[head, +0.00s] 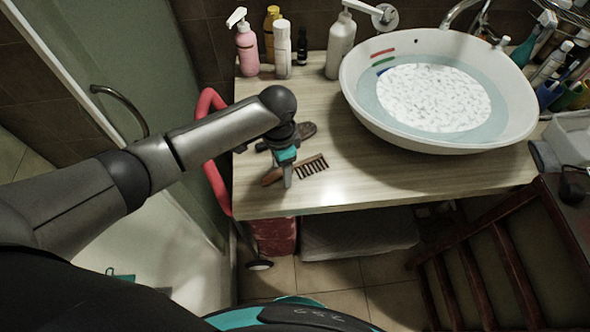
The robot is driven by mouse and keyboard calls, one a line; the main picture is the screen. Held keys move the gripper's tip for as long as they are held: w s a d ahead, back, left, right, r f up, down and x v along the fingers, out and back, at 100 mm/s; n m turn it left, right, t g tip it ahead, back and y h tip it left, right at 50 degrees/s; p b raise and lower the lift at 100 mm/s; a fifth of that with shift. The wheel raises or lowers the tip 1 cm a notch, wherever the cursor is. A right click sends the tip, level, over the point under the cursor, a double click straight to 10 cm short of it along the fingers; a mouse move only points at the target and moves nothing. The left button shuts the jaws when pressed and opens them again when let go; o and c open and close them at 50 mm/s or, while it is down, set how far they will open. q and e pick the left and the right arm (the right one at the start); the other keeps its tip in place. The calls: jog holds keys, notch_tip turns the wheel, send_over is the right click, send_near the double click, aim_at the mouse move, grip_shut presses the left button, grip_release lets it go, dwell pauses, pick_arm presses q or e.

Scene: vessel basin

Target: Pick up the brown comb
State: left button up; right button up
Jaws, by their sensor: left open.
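The brown comb (312,166) lies on the wooden counter (400,182) left of the basin, its teeth toward the lower right. Its left end shows beyond my left gripper (287,180), while its middle is hidden behind the fingers. My left gripper points down over the comb and is open. I cannot tell whether the fingers touch the comb. My right gripper does not show.
A dark brush-like object (305,131) lies just behind the gripper. A white basin (365,118) fills the counter's right part. A pink bottle (246,50) and other bottles stand at the back left. A red rail (213,183) runs along the counter's left edge.

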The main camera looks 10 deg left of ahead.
pick_arm(q)
jog(key=shift+c, duration=0.3)
grip_shut()
dwell(0.4)
